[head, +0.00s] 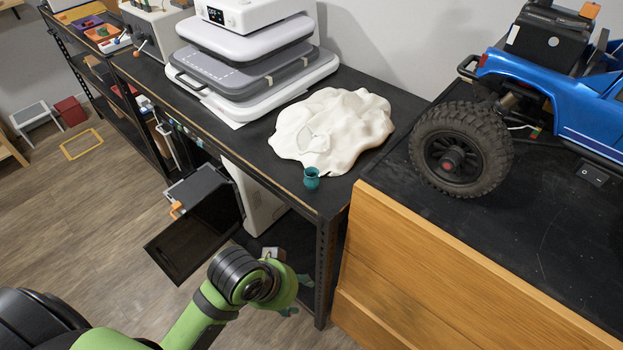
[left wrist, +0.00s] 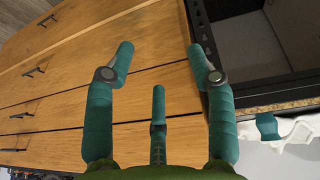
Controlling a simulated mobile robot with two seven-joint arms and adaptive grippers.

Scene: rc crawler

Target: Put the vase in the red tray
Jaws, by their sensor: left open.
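The small teal vase (head: 312,180) stands upright near the front edge of the black bench, just in front of a white crumpled cloth. It also shows in the left wrist view (left wrist: 268,127), at the right. My left gripper (head: 296,296) is below the bench top, mostly hidden behind its own wrist in the head view. In the left wrist view its teal fingers (left wrist: 160,65) are spread, with nothing between them. My right gripper is not in view.
The white cloth (head: 335,130) and a grey-white press (head: 250,75) fill the bench behind the vase. A wooden drawer cabinet (head: 450,270) with a blue crawler (head: 560,95) stands right. An open black door (head: 195,230) juts out below the bench. A red box (head: 70,111) is on the floor.

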